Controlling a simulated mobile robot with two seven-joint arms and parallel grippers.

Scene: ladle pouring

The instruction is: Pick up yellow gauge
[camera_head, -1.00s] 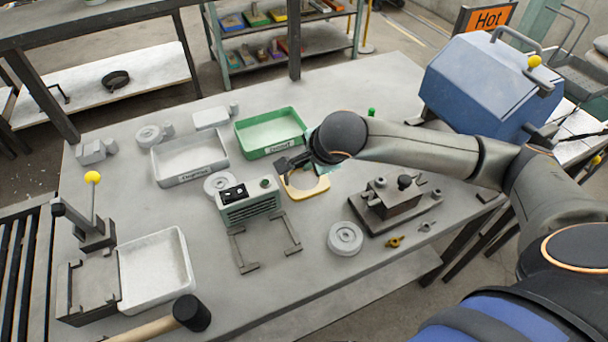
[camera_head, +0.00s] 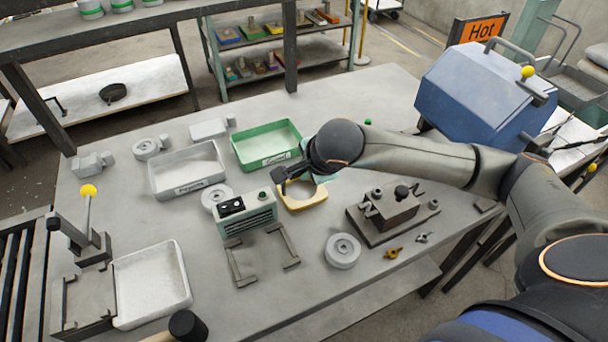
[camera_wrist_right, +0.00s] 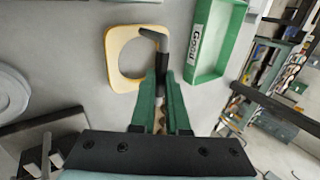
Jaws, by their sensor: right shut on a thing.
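The yellow gauge (camera_head: 303,208), a D-shaped frame with a dark bent handle, is near the middle of the grey table, in front of the green tray. In the right wrist view the gauge (camera_wrist_right: 112,60) lies at upper left, and its black handle (camera_wrist_right: 162,68) runs between my fingertips. My right gripper (camera_wrist_right: 161,88) is shut on that handle. In the head view my right wrist hides much of this grip (camera_head: 290,174). I cannot tell whether the gauge touches the table. My left gripper is not in view.
The green tray (camera_head: 240,155) stands behind the gauge. A grey-green device with vents (camera_head: 250,222) is close on its left. A dark fixture (camera_head: 372,238) and a round grey disc (camera_head: 343,251) stand to the right and front. A blue machine (camera_head: 470,95) is at the right.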

